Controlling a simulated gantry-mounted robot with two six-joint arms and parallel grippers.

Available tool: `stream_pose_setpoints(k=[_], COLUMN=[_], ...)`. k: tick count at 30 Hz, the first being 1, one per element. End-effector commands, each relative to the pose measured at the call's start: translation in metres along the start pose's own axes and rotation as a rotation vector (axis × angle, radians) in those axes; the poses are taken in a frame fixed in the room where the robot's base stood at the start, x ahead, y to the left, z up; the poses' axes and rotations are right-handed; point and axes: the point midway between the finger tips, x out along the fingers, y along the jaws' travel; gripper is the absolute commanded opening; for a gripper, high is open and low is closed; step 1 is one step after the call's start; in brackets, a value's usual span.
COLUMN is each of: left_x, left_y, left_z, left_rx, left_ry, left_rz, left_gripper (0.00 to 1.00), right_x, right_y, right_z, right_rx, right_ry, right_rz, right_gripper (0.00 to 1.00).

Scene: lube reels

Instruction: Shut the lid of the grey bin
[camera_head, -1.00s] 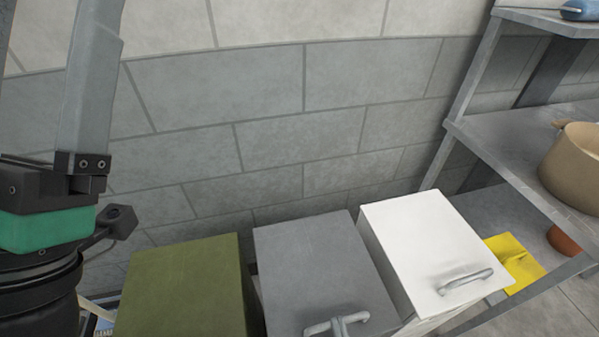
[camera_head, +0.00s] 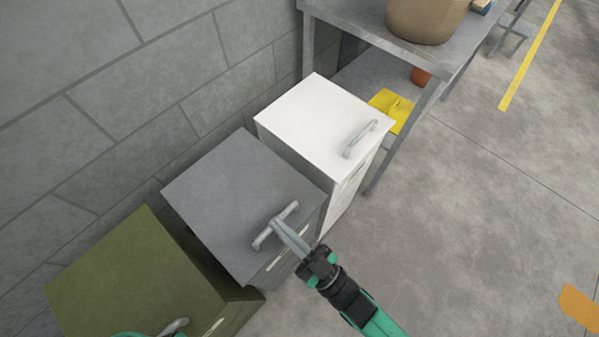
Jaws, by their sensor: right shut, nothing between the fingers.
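The grey bin (camera_head: 312,232) stands between the green and white bins. Its grey lid (camera_head: 225,190) lies over the top and looks down on the body; I see no clear gap at its front edge. The bar handle (camera_head: 262,239) sits near the lid's front edge. My right gripper (camera_head: 276,222) reaches in from the lower right. Its fingers are shut with nothing between them, and their tips are at the middle of the handle, touching or very close to it. My left gripper is not in view; only a bit of teal shows at the bottom left edge.
The white bin (camera_head: 318,125) stands beside the grey one, its lid down. The green bin (camera_head: 145,270) is at the lower left. A grey shelf (camera_head: 350,28) holds a tan pot (camera_head: 425,18). A yellow item (camera_head: 392,108) lies on the lower shelf.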

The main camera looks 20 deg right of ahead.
Motion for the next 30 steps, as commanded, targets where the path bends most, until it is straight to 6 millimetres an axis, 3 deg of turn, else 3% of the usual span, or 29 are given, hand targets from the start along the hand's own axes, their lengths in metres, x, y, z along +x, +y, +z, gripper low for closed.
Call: stream_pose_setpoints(k=[2,7,9,18,30], left_x=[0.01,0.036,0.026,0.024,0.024], left_y=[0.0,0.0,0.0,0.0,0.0], left_z=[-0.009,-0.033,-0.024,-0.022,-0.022], left_rx=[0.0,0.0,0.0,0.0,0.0], left_ry=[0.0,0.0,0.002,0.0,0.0], left_rz=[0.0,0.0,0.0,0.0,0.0], left_gripper=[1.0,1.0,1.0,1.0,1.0], right_x=[-0.001,0.015,-0.013,-0.069,-0.077], right_y=[0.001,0.0,0.0,0.001,0.0], right_z=[-0.001,-0.049,-0.021,0.007,0.009], right_rx=[0.0,0.0,0.001,0.0,0.0], right_ry=[-0.037,0.002,-0.009,0.004,0.01], right_rz=[0.004,0.0,0.0,0.0,-0.001], right_gripper=[0.0,0.0,0.0,0.0,0.0])
